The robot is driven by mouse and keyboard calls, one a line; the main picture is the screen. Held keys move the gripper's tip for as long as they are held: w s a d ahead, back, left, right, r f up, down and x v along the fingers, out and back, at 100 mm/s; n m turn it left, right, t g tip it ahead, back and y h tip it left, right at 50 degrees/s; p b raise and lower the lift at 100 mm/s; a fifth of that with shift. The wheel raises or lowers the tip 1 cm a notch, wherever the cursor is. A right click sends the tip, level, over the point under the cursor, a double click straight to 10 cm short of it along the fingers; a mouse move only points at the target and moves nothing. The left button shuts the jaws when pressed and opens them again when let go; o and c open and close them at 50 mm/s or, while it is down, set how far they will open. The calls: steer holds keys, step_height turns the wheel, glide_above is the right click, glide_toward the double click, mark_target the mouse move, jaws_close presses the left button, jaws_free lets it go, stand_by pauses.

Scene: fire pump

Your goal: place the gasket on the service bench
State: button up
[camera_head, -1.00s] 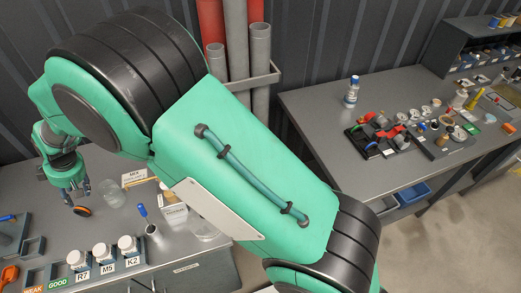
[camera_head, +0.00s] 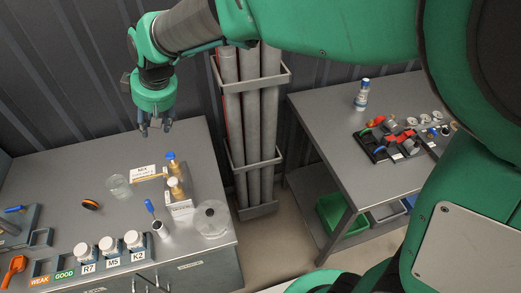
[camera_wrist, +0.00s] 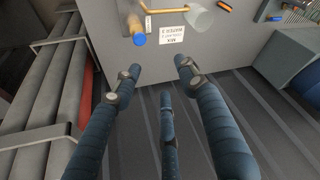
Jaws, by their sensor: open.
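A small round orange-and-black piece (camera_head: 90,205), which looks like the gasket, lies flat on the left grey bench (camera_head: 60,185). An orange edge, probably the same piece, shows at the top of the wrist view (camera_wrist: 224,5). I cannot tell by any label which bench is the service bench. My gripper (camera_head: 155,128) is raised above the back edge of the left bench, up and to the right of the piece and apart from it. In the wrist view my gripper's blue fingers (camera_wrist: 157,75) are spread, with nothing between them.
A clear cup (camera_head: 118,186), a blue-capped brass fitting (camera_head: 172,165), a blue screwdriver (camera_head: 152,212), a clear dish (camera_head: 211,219) and white jars (camera_head: 110,250) stand on the left bench. Grey pipes (camera_head: 250,130) rise between the benches. The right bench (camera_head: 330,130) holds a parts tray.

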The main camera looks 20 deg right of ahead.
steer(key=s+d+r+m, duration=0.1)
steer(key=s+d+r, duration=0.2)
steer(key=d, duration=0.3)
steer(key=s+d+r+m, duration=0.2)
steer(key=s+d, duration=0.2)
steer(key=d, duration=0.3)
steer(key=s+d+m+t+h, duration=0.2)
steer(key=s+d+m, duration=0.3)
steer(key=s+d, duration=1.4)
steer(key=shift+s+f+h, duration=0.2)
steer(key=shift+s+h, duration=0.4)
steer(key=shift+s, duration=0.1)
steer(key=shift+c, duration=1)
steer(key=shift+w+a+r, duration=0.1)
